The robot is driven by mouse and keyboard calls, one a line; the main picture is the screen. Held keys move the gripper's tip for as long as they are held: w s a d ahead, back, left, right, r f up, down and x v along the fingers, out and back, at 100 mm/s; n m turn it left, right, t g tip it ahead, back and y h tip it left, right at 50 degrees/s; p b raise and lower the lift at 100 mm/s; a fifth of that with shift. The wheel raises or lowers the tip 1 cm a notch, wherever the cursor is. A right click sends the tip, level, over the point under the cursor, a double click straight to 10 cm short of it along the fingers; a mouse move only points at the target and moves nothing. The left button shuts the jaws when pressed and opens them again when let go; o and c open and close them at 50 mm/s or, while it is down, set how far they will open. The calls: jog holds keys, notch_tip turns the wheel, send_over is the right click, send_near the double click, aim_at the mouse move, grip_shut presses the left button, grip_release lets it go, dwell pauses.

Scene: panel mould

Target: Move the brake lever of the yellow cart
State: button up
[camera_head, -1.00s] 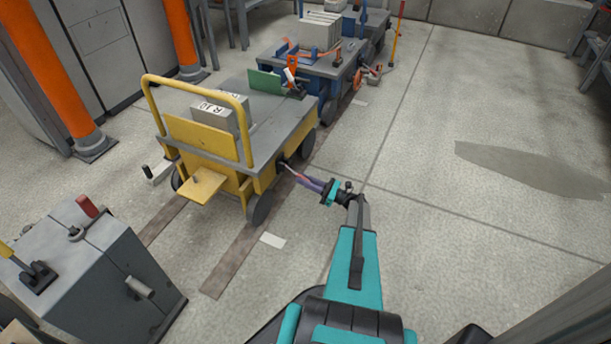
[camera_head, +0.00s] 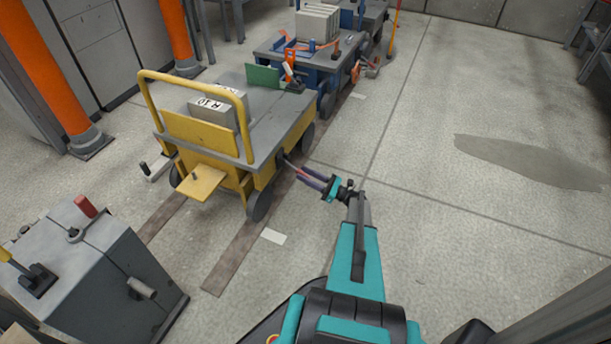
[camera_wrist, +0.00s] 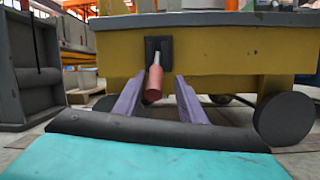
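The yellow cart (camera_head: 262,181) stands on the floor rails left of my arm, with a grey top and a yellow push handle. Its brake lever (camera_wrist: 154,84) has a red grip and sticks out from a dark plate on the cart's side. In the wrist view the lever lies between my gripper's two purple fingers, with gaps at both sides. My gripper (camera_head: 313,180) is open beside the cart in the head view; it also shows in the wrist view (camera_wrist: 156,99). The fingers are apart from the lever as far as I can see.
A blue cart (camera_head: 318,64) stands behind the yellow one on the rails. A grey control box (camera_head: 85,275) with levers is at the lower left. Orange posts (camera_head: 45,75) rise at the left. The floor to the right is clear, with a dark patch.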

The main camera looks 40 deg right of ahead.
jog(key=shift+a, duration=0.1)
jog(key=shift+s+f, duration=0.1)
jog(key=shift+s, duration=0.3)
jog(key=p+v, duration=0.2)
jog(key=v, duration=1.1)
jog(key=shift+d, duration=0.3)
